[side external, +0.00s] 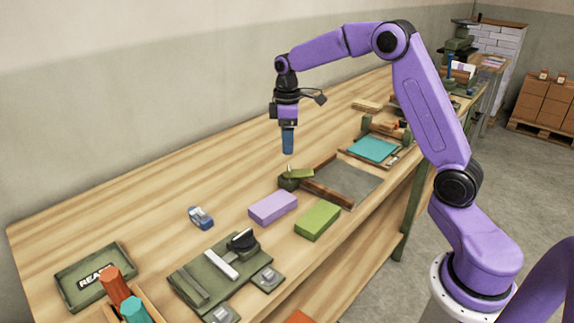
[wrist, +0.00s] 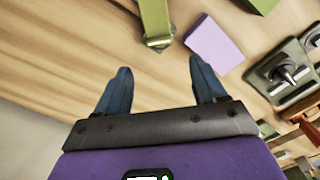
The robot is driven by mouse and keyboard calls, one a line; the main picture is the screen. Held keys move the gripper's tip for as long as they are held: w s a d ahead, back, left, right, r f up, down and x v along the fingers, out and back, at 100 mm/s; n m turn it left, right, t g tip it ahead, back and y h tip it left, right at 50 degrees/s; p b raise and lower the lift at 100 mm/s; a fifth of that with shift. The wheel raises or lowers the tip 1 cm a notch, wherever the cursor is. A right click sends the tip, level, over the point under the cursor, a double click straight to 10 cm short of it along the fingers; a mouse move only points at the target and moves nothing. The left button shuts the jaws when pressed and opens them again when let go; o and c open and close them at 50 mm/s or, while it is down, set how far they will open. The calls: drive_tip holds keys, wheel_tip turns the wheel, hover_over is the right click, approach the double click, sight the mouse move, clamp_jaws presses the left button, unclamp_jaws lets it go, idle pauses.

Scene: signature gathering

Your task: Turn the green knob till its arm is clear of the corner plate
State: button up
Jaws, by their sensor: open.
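The green knob (side external: 290,181) stands on the bench at the left corner of a grey board with brown rails (side external: 352,184). Its lighter green arm (side external: 301,173) points right, towards the brown rail. I cannot clearly tell the corner plate apart or whether the arm overlaps it. My gripper (side external: 288,148) hangs above the knob, apart from it, fingers down. In the wrist view my gripper (wrist: 160,68) is open and empty. A green bar (wrist: 155,18), probably part of the knob, shows beyond the fingertips at the top edge.
A purple block (side external: 272,208) and a green block (side external: 318,221) lie in front of the knob. A blue tape dispenser (side external: 201,217), a green board with a black handle (side external: 222,272) and a "READ" tray (side external: 95,278) are at left. A teal pad (side external: 373,149) lies farther right. Bench behind the knob is clear.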

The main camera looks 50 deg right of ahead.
sight(300, 171)
wheel_tip(300, 171, down, 9)
drive_tip(key=shift+r, duration=0.2)
idle(0.3)
clamp_jaws()
